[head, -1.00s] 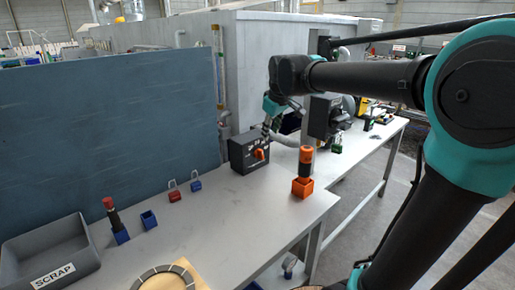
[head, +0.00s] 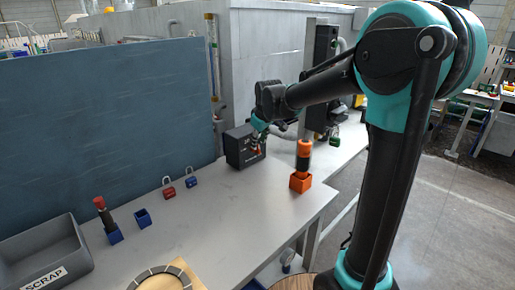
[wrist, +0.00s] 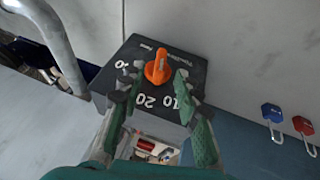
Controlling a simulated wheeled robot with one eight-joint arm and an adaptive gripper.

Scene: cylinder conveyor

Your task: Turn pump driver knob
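The pump driver is a dark box (head: 239,147) standing on the grey bench against the back wall. Its face shows in the wrist view (wrist: 178,55) with white dial numbers and an orange knob (wrist: 157,68). My gripper (wrist: 157,76) is open, with one fingertip on each side of the knob. A gap shows between the knob and each finger, and I cannot tell whether the tips reach its depth. In the head view my gripper (head: 258,140) is at the front of the box and hides most of the knob.
An orange block with a black and orange cylinder (head: 303,160) stands right of the box. A red padlock (head: 169,190) and a blue padlock (head: 192,180) lie to the left. A grey scrap bin (head: 60,255) is at the front left.

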